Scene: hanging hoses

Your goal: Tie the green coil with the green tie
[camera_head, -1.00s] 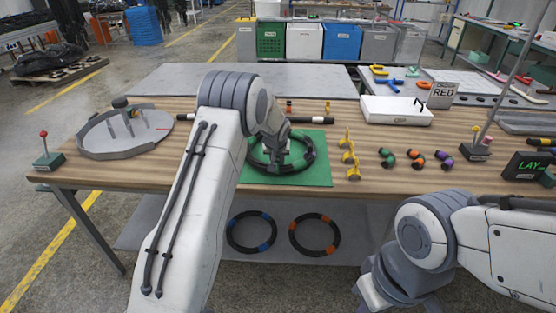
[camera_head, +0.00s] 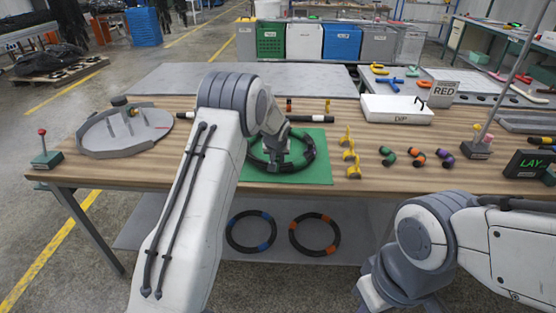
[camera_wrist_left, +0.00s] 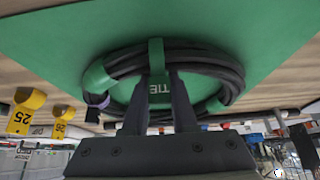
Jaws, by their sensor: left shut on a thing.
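The green coil (camera_head: 304,160), a black hose ring with green bands, lies on a green mat (camera_head: 318,176) on the bench. It fills the middle of the left wrist view (camera_wrist_left: 205,60). The lettering "TIE" shows between the fingers. My right gripper's fingertips are out of view.
Yellow numbered tags (camera_head: 349,156) stand right of the mat. Small curved green, orange and purple pieces (camera_head: 416,158) lie farther right. A grey round fixture (camera_head: 128,132) is at the left, a white tray (camera_head: 397,110) behind. Blue-banded (camera_head: 250,232) and orange-banded (camera_head: 314,235) coils sit below.

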